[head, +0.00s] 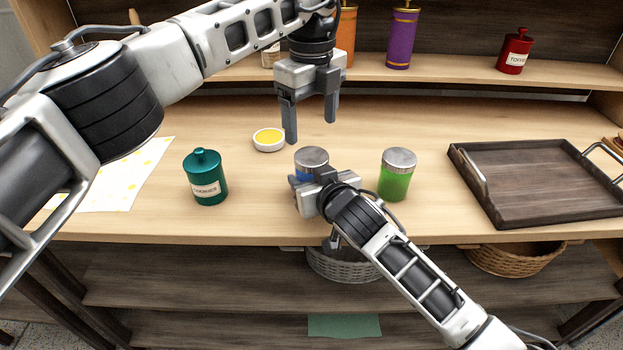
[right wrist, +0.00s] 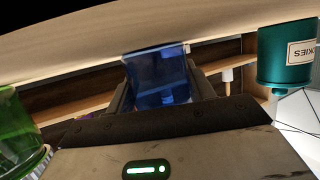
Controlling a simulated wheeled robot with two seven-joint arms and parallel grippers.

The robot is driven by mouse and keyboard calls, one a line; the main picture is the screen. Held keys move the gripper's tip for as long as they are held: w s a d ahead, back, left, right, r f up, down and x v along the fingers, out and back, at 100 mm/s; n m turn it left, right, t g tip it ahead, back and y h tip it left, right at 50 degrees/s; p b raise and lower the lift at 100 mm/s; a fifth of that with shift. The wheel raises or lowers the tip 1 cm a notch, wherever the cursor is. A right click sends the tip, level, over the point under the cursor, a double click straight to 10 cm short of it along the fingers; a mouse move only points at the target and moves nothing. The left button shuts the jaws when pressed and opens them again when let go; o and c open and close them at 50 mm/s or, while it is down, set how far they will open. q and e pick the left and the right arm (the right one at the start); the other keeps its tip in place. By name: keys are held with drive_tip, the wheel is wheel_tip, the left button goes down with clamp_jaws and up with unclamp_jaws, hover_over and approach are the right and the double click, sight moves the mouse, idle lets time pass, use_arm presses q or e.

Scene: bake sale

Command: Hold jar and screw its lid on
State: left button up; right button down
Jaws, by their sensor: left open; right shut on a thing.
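A blue jar (head: 303,176) stands on the table with a silver lid (head: 311,156) on top. I cannot tell whether the lid is screwed tight. My right gripper (head: 314,184) is shut on the jar's body from the front and hides most of it. In the right wrist view the blue jar (right wrist: 157,76) sits between the fingers. My left gripper (head: 310,131) is open and empty, pointing straight down above the lid, with a gap between the fingertips and the lid.
A green jar (head: 394,182) with a silver lid stands just right of the blue one. A teal cookie canister (head: 205,181) stands left, and a small yellow-filled bowl (head: 269,140) behind left. A dark tray (head: 540,180) lies at right. A shelf (head: 450,72) runs along the back.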

sight(311, 156)
use_arm(q)
wheel_tip(311, 156, down, 7)
drive_tip(key=shift+r, duration=0.2)
drive_tip(key=c, duration=1)
drive_tip(key=m, duration=1.3)
drive_tip(key=o, duration=1.1)
